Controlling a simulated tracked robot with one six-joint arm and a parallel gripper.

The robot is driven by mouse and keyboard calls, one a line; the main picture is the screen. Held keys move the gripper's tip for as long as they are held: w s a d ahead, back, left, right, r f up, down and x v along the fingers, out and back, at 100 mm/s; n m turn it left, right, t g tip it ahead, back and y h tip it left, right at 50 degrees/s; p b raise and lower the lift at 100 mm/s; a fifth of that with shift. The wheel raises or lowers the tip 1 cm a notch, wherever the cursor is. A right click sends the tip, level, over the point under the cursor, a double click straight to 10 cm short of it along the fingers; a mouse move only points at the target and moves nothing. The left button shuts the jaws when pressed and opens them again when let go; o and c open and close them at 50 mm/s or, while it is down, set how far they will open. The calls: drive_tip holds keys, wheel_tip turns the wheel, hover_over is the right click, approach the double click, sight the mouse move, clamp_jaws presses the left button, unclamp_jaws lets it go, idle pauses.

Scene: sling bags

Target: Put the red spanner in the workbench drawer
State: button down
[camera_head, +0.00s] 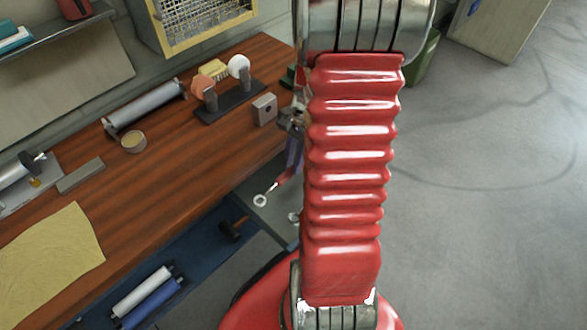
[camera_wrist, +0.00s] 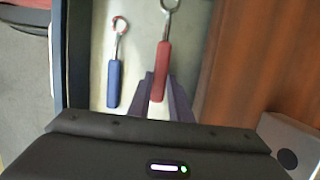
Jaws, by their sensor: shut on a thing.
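The red spanner (camera_wrist: 163,65) has a red handle and a metal ring end. My gripper (camera_wrist: 161,80) is shut on its handle in the wrist view. A blue-handled spanner (camera_wrist: 114,80) lies in the drawer, left of the red one.
The wooden workbench top (camera_head: 165,150) borders the drawer and also shows in the wrist view (camera_wrist: 250,55). A grey block with a hole (camera_head: 264,110) stands near its edge. A lower blue shelf (camera_head: 195,255) holds a hammer (camera_head: 233,230) and rolls. Open floor lies to the right.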

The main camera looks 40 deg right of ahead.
drive_tip(key=shift+d+x, duration=0.2)
drive_tip(key=shift+x, duration=0.7)
drive_tip(key=shift+d+x, duration=0.25)
drive_tip(key=shift+x, duration=0.7)
drive_tip(key=shift+f, duration=0.15)
drive_tip(key=c, duration=1.6)
unclamp_jaws()
drive_tip(key=v, duration=1.2)
drive_tip(key=shift+a, duration=0.1)
